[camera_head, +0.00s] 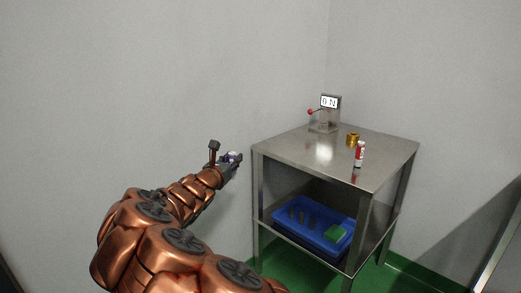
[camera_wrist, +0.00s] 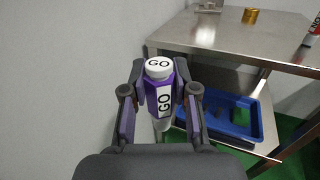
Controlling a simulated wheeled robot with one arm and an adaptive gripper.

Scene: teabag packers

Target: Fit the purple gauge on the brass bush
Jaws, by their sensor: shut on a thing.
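The purple gauge (camera_wrist: 158,94) is held between the fingers of my gripper (camera_wrist: 160,92), with a white "GO" cap on its top end and a white "GO" label on its side. In the head view my gripper (camera_head: 231,160) is at the left of the steel table, apart from it, with the gauge (camera_head: 233,156) small at its tip. The brass bush (camera_head: 352,139) stands on the table top, toward the back right. It also shows at the top of the wrist view (camera_wrist: 250,16). The gauge and the bush are well apart.
The steel table (camera_head: 305,160) carries a stand with a "0 N" display (camera_head: 329,102) and red-knobbed lever at the back, and a red and white tube (camera_head: 360,154) in front of the bush. A blue tray (camera_head: 285,232) with several items sits on the lower shelf. The table's left front is clear.

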